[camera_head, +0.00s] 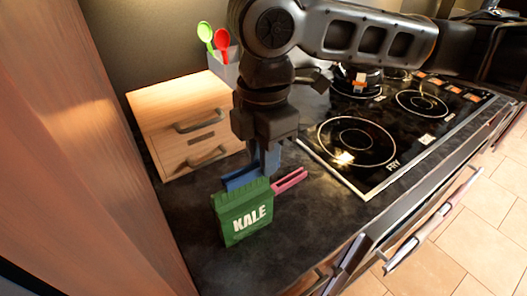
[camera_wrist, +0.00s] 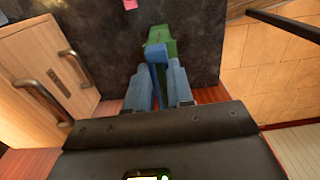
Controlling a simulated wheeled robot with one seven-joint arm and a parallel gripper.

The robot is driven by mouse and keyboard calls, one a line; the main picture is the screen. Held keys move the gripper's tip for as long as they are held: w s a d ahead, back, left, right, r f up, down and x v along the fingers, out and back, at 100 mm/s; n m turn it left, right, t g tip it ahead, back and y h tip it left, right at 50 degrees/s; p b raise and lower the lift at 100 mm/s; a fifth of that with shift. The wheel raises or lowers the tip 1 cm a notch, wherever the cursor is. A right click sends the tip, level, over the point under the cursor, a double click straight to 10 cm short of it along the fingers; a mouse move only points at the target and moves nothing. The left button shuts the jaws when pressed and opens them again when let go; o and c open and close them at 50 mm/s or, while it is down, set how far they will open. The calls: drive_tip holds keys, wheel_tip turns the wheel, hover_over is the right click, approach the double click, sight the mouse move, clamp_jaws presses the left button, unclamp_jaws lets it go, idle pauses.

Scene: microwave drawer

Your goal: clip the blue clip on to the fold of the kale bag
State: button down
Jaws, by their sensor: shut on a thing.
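The green kale bag (camera_head: 243,214) stands upright on the dark counter, its white KALE label facing the head camera. In the wrist view the bag (camera_wrist: 158,42) lies just beyond my fingertips. The blue clip (camera_head: 240,178) is at the top edge of the bag, partly behind it. My gripper (camera_head: 266,158) points down from above and is shut on the blue clip. In the wrist view the clip (camera_wrist: 157,74) sits between the two fingers of my gripper (camera_wrist: 158,88) and reaches the bag. I cannot tell whether its jaws are around the fold or only beside it.
A pink clip (camera_head: 290,180) lies on the counter right of the bag. A wooden drawer box (camera_head: 185,125) stands behind left, with a utensil holder (camera_head: 222,68) behind it. The black stove (camera_head: 365,140) is on the right. The counter in front of the bag is clear.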

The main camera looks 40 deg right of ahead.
drive_tip(key=shift+f, duration=1.4)
idle(1.9)
drive_tip(key=c, duration=0.9)
unclamp_jaws()
drive_tip(key=shift+o, duration=0.4)
drive_tip(key=o, duration=0.4)
drive_tip(key=shift+r, duration=4)
